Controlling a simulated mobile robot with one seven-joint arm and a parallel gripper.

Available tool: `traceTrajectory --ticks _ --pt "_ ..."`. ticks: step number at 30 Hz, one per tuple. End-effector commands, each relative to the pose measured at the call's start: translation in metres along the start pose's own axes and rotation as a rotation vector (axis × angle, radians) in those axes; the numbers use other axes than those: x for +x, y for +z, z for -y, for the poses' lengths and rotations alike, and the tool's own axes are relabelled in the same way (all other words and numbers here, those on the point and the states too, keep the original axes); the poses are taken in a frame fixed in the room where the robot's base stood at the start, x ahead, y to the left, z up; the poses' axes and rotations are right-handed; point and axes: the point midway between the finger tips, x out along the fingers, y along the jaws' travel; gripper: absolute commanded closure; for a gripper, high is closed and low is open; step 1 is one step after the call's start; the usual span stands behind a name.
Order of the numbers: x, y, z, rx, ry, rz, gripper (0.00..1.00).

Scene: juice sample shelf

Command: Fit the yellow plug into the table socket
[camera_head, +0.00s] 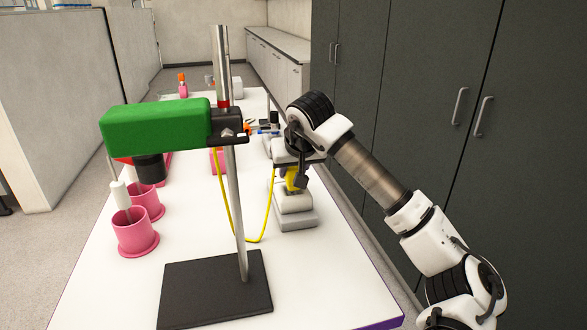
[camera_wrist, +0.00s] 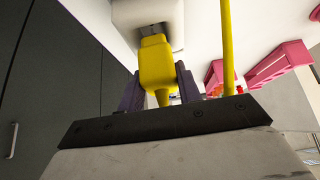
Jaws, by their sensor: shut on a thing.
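The yellow plug (camera_wrist: 157,66) is between the two dark fingers of my gripper (camera_wrist: 160,85), which is shut on it. In the wrist view the plug's front end is against or very close to the pale grey table socket (camera_wrist: 140,13); I cannot tell how far in it sits. In the head view my gripper (camera_head: 294,185) is just above the grey socket (camera_head: 296,219), with a little of the yellow plug (camera_head: 291,179) showing. The yellow cable (camera_head: 229,205) hangs in a loop from the green device (camera_head: 158,125) on the stand.
A metal pole (camera_head: 238,210) on a black base plate (camera_head: 215,290) stands left of my gripper. Pink cups (camera_head: 135,232) are at the left of the white table (camera_head: 110,290). Small objects lie farther back. Dark cabinets (camera_head: 430,90) line the right side.

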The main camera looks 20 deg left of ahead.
Motion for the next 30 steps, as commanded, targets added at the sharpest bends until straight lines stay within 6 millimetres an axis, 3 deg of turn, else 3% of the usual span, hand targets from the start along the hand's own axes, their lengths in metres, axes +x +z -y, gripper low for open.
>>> traceTrajectory --ticks 30 --pt "0.015 0.010 0.000 -0.001 0.000 -0.001 1.00"
